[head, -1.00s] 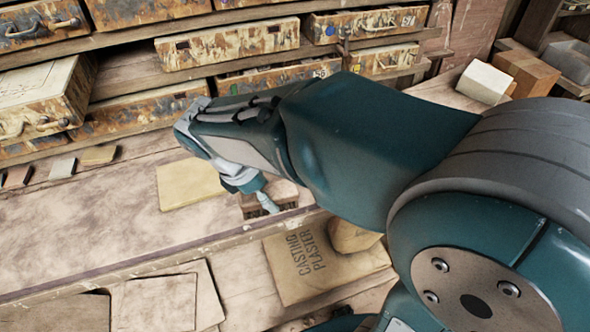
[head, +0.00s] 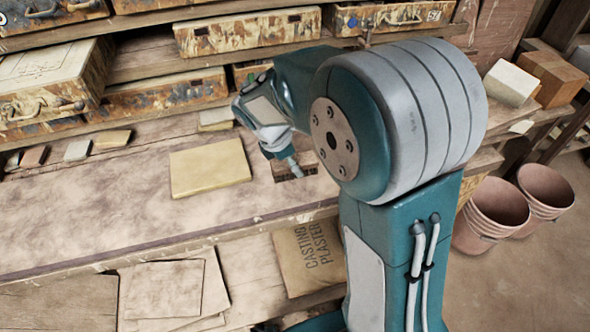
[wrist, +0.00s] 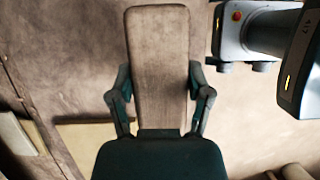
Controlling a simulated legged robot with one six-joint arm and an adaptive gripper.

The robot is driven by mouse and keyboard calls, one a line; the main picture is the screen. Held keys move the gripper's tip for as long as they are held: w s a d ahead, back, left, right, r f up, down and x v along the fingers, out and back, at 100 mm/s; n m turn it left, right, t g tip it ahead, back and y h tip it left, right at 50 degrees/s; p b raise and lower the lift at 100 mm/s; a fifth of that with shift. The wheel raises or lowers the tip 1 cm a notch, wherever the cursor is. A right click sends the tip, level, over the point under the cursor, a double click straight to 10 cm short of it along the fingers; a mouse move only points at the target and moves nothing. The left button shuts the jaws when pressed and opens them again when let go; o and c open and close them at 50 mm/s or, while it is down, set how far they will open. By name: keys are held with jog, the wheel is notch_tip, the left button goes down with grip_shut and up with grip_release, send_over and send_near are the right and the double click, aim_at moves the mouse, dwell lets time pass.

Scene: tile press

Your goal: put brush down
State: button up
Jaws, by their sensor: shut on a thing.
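The brush (wrist: 158,60) has a long, flat, worn wooden back. In the wrist view it lies lengthwise between the two fingers of my gripper (wrist: 160,100), which are shut on its sides. In the head view my gripper (head: 295,164) points down over the bench (head: 100,215), near its front edge and right of a yellow slab. The brush shows there only as a small brown block (head: 285,172) under the fingers, partly hidden by my arm. I cannot tell whether it touches the bench top.
The yellow slab (head: 209,167) lies flat left of the gripper. Small sample tiles (head: 78,150) lie at the back left. A casting plaster bag (head: 308,258) lies below the front edge. Bench top left of the slab is clear.

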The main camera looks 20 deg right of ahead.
jog(key=shift+w+d+f, duration=0.2)
jog(key=shift+w+f, duration=0.2)
jog(key=shift+f, duration=0.1)
jog(key=shift+w+d+f, duration=0.2)
jog(key=shift+w+f, duration=0.2)
jog(key=shift+f, duration=1.6)
jog(key=o, duration=1)
jog(key=shift+f, duration=0.1)
